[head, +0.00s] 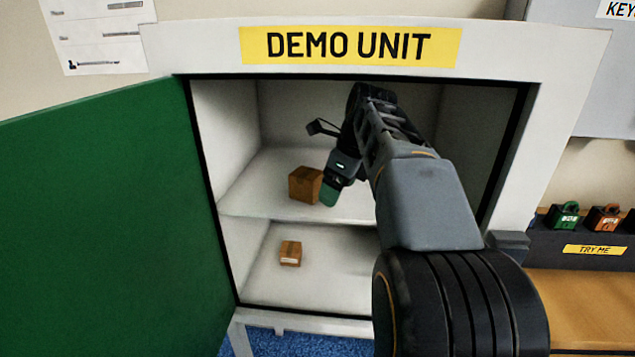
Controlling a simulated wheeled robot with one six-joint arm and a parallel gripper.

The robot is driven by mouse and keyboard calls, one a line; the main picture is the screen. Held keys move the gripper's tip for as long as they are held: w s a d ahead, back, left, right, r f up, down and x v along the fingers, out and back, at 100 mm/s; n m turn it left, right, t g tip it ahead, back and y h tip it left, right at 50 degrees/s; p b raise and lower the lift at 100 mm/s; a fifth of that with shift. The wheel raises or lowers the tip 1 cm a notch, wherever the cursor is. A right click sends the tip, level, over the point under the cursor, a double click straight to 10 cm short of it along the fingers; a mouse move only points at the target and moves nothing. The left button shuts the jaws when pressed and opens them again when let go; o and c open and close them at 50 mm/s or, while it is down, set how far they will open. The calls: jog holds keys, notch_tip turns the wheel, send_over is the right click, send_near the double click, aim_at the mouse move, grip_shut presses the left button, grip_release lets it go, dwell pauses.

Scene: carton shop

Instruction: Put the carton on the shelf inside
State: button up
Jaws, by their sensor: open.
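An open white cabinet (165,45) labelled DEMO UNIT has an inner shelf (265,205). A brown carton (304,185) sits upright on that shelf, left of the middle. A smaller-looking brown carton (290,253) sits on the cabinet floor below. My gripper (331,188) is inside the upper compartment, just right of the shelf carton, with its green-tipped finger low near the shelf. The gripper is open and holds nothing. I cannot tell whether the finger touches the carton. My arm hides the right part of the shelf.
The green door (105,210) stands swung open to the left. The cabinet's right side wall (545,130) is close to my arm. At the right, padlocks (604,217) sit on a dark TRY ME stand (545,245) above a wooden surface (585,305).

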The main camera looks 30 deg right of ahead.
jog(key=shift+s+d, duration=0.55)
jog(key=shift+s, duration=0.3)
jog(key=shift+s+d, duration=0.5)
jog(key=shift+s, duration=0.3)
